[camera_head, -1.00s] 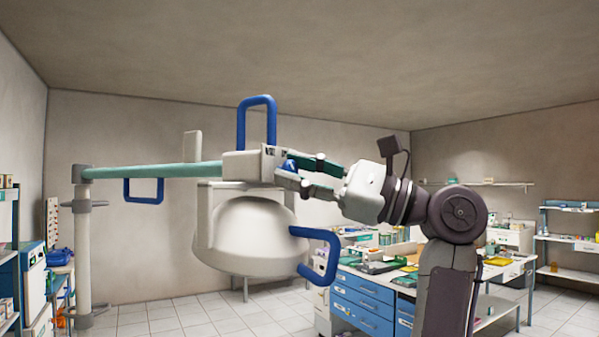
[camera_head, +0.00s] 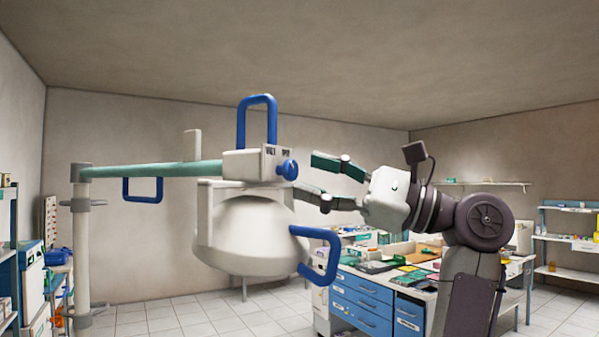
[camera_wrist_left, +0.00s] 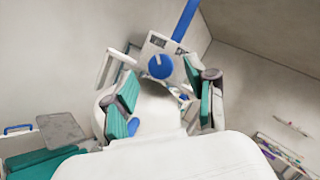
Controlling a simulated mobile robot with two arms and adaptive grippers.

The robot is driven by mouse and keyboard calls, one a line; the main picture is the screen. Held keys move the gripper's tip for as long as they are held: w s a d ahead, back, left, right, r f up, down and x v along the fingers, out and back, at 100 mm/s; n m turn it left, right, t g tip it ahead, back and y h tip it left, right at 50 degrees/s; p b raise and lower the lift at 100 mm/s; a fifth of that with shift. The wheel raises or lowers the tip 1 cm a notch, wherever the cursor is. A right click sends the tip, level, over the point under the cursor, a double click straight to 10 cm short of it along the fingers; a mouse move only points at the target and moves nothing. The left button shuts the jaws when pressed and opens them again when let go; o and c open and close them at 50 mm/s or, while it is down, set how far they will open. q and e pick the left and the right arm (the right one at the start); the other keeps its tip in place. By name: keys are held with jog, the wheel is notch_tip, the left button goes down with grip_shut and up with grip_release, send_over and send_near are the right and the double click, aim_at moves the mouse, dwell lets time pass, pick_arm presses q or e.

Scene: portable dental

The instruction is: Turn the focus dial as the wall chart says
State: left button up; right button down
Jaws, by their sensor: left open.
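The blue focus dial (camera_head: 287,169) is on the right end of a white lamp-arm housing (camera_head: 245,164), above a large white lamp head (camera_head: 245,235). The dial also shows in the left wrist view (camera_wrist_left: 161,66), with a pale mark on its face near the top. Two dark labels flank it, too small to read surely. My left gripper (camera_head: 306,174) is open and empty, just right of the dial, its fingers apart above and below it and not touching it. A spotted panel (camera_head: 51,218) on the left wall may be the chart; I cannot read it.
A blue loop handle (camera_head: 257,122) stands above the housing and another (camera_head: 325,255) is at the lamp head's right. A green arm (camera_head: 150,169) runs to a white post (camera_head: 82,250). A cluttered bench (camera_head: 375,292) stands behind my arm.

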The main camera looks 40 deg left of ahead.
pick_arm(q)
jog(key=v, duration=0.9)
